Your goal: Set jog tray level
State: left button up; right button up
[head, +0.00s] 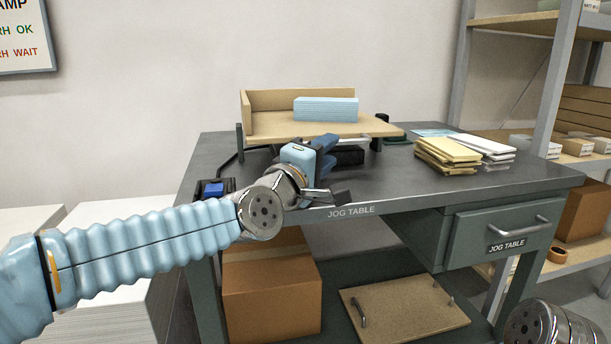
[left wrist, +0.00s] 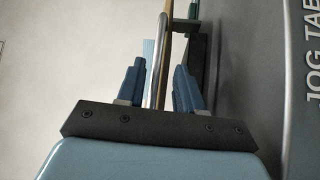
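The jog tray (head: 300,130) is a pale wooden board with raised walls at its left and back, standing on dark supports on the jog table (head: 222,150). A light blue paper stack (head: 326,109) lies on it. I cannot tell its exact tilt. My left gripper (head: 326,150) is at the tray's front edge. In the left wrist view my left gripper (left wrist: 158,80) has its blue fingers apart, with a chrome bar (left wrist: 157,62) and the tray's wooden edge (left wrist: 168,25) showing between them. No grip on the bar shows. My right gripper is out of view.
Cream and white paper stacks (head: 447,153) lie right of the tray. A box with a blue button (head: 213,189) sits at the table's left. A drawer (head: 505,228) is under the right side.

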pick_arm(q)
jog(key=b+v, duration=0.2)
jog(key=v, duration=0.7)
jog(key=shift+s, duration=0.15)
jog(key=shift+f, duration=0.1)
